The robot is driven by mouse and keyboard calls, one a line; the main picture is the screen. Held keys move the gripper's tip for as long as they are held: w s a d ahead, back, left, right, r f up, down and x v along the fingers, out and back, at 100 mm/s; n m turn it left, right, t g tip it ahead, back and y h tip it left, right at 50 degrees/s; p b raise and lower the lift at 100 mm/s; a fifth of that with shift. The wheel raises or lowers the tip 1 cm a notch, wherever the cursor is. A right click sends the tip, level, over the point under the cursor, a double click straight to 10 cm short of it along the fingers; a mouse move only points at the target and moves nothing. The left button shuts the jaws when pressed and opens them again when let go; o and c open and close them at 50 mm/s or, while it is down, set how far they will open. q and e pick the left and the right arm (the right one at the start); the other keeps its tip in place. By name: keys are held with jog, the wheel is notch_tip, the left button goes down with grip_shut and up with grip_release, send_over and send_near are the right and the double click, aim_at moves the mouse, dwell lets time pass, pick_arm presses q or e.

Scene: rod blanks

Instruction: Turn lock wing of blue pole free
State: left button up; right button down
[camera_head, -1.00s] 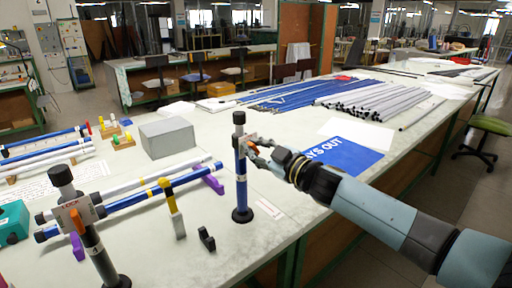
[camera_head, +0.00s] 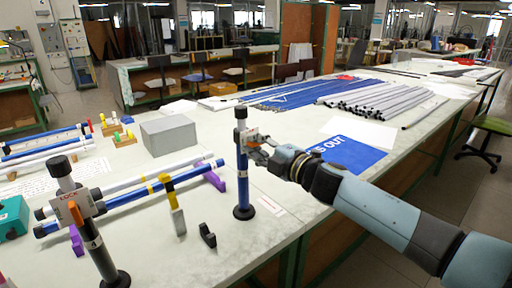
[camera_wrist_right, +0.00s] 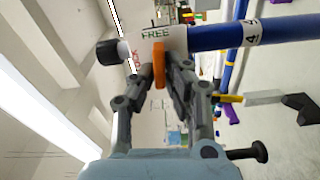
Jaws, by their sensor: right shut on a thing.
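The blue pole (camera_head: 242,184) stands upright on a black round foot on the table, with a black cap on top. Near its top is a white collar plate (camera_head: 249,134), printed FREE and LOCK in the right wrist view (camera_wrist_right: 155,33). Its orange lock wing (camera_wrist_right: 159,66) lies crosswise to the pole, near the lettering. My right gripper (camera_wrist_right: 161,76) is shut on the wing, one finger on each side; in the head view the gripper (camera_head: 262,146) reaches in from the right. The fingers hide part of the plate. My left gripper is not in view.
A blue rod (camera_head: 133,198) lies on purple rests. A grey box (camera_head: 168,137) stands behind.

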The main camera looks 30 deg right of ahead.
jog(key=shift+f+n, duration=0.1)
jog(key=shift+n, duration=0.4)
dwell(0.3)
jog(key=c, duration=1.4)
grip_release()
jog(key=shift+s+d, duration=0.3)
jog(key=shift+s, duration=1.7)
jog(key=shift+s+d, duration=0.25)
jog(key=shift+s, duration=1.7)
jog(key=shift+s+d, duration=0.3)
jog(key=shift+s, duration=1.7)
